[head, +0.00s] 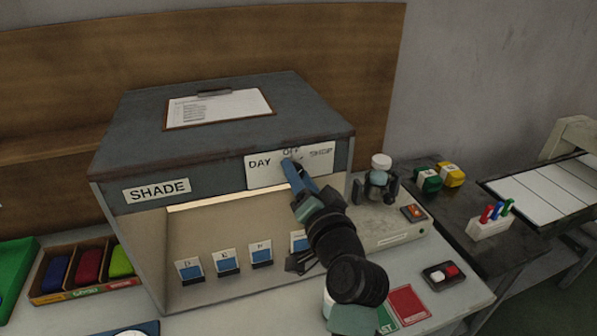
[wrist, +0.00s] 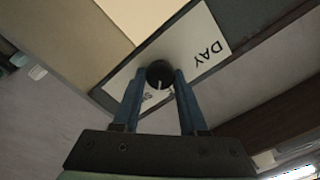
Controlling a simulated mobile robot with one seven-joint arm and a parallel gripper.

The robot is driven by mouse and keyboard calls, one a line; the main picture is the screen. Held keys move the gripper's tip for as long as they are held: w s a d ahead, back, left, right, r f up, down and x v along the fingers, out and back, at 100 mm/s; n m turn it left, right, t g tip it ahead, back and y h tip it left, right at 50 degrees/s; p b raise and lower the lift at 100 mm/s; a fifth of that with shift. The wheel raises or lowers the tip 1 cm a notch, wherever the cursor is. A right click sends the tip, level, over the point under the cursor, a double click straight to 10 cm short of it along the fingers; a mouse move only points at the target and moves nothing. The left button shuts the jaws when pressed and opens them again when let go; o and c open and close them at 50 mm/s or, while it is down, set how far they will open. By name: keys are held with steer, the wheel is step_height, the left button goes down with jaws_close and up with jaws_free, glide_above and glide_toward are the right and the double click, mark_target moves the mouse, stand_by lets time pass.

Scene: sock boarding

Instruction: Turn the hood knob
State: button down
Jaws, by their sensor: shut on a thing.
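The hood knob (wrist: 160,72) is small, round and black, with a pale mark on its face. It sits on a white label plate (head: 262,176) reading DAY, OFF and SHOP on the front of the grey hood (head: 225,110). My gripper (head: 291,164) reaches the plate just below the word OFF. In the wrist view its two blue fingers lie on either side of the knob, shut on it. In the head view the fingers hide the knob.
Below the hood is a lit booth with several small blue tagged cards (head: 226,262). A clipboard (head: 220,108) lies on top. To the right stand a device with a white cap (head: 381,161) and a pen holder (head: 489,226). A bin of coloured items (head: 82,270) is at the left.

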steer(key=shift+m, duration=0.6)
steer(key=shift+c, duration=2.4)
jaws_free()
steer(key=b+v, duration=0.2)
steer(key=v, duration=1.1)
